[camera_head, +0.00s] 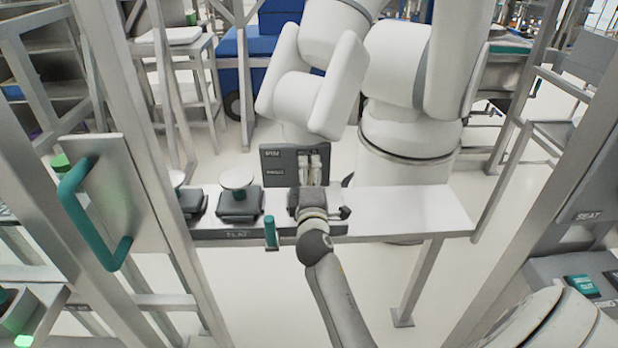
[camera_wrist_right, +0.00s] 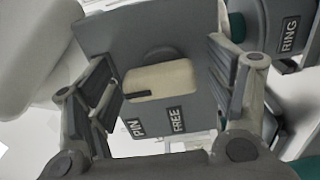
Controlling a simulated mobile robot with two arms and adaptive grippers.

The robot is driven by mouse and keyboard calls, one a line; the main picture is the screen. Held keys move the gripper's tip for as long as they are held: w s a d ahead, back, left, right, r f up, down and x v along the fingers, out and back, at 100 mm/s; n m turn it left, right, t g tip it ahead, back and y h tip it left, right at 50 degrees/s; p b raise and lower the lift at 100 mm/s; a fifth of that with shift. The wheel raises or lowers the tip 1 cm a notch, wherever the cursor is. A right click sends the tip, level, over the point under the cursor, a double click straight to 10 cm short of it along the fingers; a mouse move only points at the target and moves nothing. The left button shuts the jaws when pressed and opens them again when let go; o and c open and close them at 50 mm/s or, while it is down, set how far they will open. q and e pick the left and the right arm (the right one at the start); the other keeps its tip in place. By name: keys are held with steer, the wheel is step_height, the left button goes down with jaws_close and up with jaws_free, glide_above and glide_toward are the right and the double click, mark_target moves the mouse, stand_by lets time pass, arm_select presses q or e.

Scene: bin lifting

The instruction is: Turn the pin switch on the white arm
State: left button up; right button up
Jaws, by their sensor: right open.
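The white arm (camera_head: 300,95) hangs over the middle of the bench. A dark grey panel (camera_head: 279,168) with labels stands below its end. In the right wrist view this panel (camera_wrist_right: 105,32) carries a beige pin switch block (camera_wrist_right: 160,78) with a short dark mark at its left end. The labels PIN and FREE sit beside the block. My right gripper (camera_head: 325,187) is open in front of the panel. In its wrist view the gripper (camera_wrist_right: 160,65) has one finger on each side of the block, with gaps visible. My left gripper is not in view.
A metal bench (camera_head: 420,212) runs under the panel. Dark fixtures with white discs (camera_head: 238,180) and a teal peg (camera_head: 271,232) stand left of my gripper. A teal handle (camera_head: 78,205) and metal posts frame the left. A RING label (camera_wrist_right: 289,36) shows right of the panel.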

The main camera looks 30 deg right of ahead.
steer(key=shift+s, duration=0.1)
steer(key=v, duration=0.7)
steer(key=shift+s, duration=0.2)
steer(key=shift+a, duration=0.15)
